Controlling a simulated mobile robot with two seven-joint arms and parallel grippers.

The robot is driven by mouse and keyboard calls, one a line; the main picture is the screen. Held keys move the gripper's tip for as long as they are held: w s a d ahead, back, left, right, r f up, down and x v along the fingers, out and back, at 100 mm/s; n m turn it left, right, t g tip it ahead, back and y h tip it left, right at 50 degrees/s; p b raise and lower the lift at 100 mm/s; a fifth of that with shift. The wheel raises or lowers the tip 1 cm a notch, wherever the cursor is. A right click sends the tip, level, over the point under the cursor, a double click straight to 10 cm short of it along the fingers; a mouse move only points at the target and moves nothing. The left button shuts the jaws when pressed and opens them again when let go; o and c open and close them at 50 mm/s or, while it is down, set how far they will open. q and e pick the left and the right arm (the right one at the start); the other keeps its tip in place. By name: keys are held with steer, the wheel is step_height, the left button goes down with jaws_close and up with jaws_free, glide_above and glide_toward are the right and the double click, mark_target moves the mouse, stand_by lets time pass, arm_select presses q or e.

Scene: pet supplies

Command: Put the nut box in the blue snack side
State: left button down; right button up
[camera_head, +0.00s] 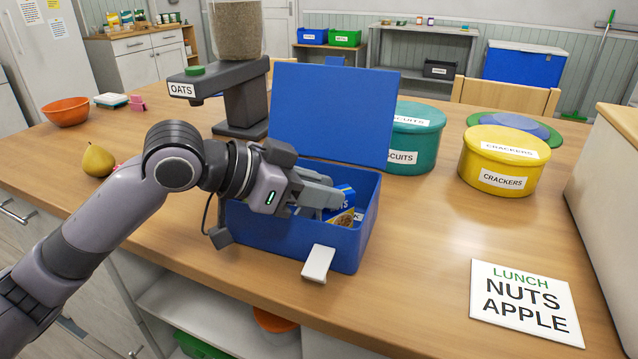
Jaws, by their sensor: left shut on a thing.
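The open blue snack box (345,245) stands near the table's front edge, its lid (335,110) raised at the back and a white latch (318,263) hanging at the front. The small nut box (342,218), blue with a picture of nuts and partly readable lettering, is inside the opening, toward its right part. My left gripper (328,200) reaches in from the left over the near wall and is shut on the nut box. The gripper hides much of the nut box and the left of the interior, so I cannot tell whether it touches the floor. My right gripper is not in view.
A teal biscuit tin (412,150) and a yellow cracker tin (502,165) stand to the right. An oats dispenser (240,95) stands behind left. A pear (98,160) and orange bowl (66,112) are left. A lunch card (525,303) reads nuts, apple.

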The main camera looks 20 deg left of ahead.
arm_select(q)
steer(key=c, duration=0.9)
jaws_free()
steer(key=shift+r, duration=0.65)
steer(key=v, duration=1.2)
